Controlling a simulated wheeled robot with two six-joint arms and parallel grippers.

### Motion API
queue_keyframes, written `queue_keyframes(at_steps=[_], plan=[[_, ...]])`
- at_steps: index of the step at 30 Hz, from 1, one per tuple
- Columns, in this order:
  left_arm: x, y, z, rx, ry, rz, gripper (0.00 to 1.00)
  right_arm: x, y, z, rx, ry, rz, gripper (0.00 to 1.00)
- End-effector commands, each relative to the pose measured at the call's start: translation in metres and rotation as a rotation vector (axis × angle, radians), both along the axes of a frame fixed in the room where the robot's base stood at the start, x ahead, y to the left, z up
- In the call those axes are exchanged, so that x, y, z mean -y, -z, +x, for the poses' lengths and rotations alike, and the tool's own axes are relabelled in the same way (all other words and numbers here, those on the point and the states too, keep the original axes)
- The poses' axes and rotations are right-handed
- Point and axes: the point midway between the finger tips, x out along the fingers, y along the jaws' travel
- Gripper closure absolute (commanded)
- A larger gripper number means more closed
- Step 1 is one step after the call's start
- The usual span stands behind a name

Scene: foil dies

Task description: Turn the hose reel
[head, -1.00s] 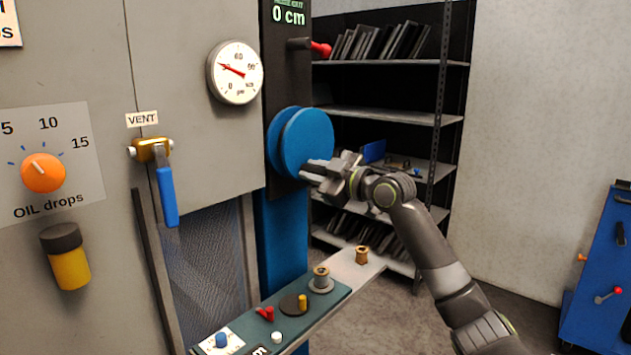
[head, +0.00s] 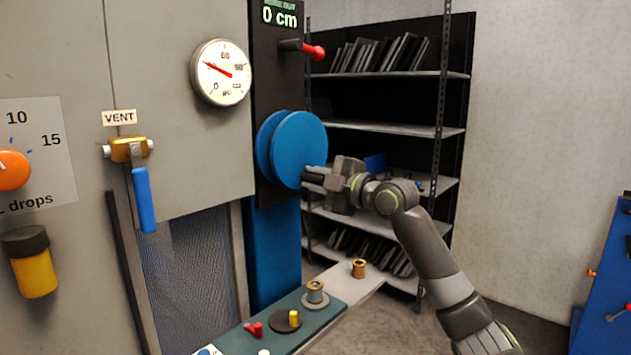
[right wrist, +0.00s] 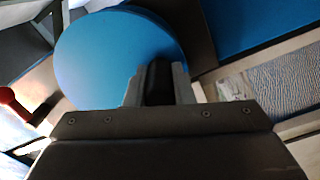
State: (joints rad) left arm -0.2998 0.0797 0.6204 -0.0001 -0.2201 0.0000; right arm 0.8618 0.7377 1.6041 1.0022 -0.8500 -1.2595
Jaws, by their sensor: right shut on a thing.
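The hose reel is a blue double-disc wheel (head: 299,150) on the dark upright panel at the side of the grey machine. It also fills the upper left of the right wrist view (right wrist: 110,60). My right gripper (head: 314,176) is at the reel's lower right edge, and its fingers are shut on a dark handle (right wrist: 158,82) at the reel's face. The fingers hide most of that handle. My left gripper is in neither view.
A readout above the reel shows 0 cm (head: 281,14). A red-tipped lever (head: 313,50) sticks out above the reel. A vent valve with a blue handle (head: 144,198) hangs at left. A shelf rack (head: 385,129) stands behind my arm. A narrow bench with small parts (head: 335,290) lies below.

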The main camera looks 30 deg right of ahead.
Motion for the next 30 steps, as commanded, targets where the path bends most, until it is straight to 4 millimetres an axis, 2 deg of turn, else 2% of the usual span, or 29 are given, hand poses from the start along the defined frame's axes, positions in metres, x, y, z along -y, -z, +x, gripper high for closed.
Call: queue_keyframes(at_steps=[11, 12, 17, 26, 30], plan=[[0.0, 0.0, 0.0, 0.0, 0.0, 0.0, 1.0, 0.0, 0.001, 0.0, 0.001, 0.002, -0.013, 1.0], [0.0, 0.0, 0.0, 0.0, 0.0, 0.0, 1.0, 0.0, 0.001, 0.0, 0.001, 0.002, -0.013, 0.76], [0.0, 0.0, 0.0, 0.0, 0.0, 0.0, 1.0, 0.0, 0.001, 0.0, 0.001, 0.002, -0.01, 0.56], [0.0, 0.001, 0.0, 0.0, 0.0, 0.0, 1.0, 0.001, 0.0, -0.001, 0.003, 0.002, -0.009, 0.56], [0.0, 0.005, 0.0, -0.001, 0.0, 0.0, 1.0, 0.006, 0.001, -0.011, 0.004, 0.004, -0.01, 0.56]])
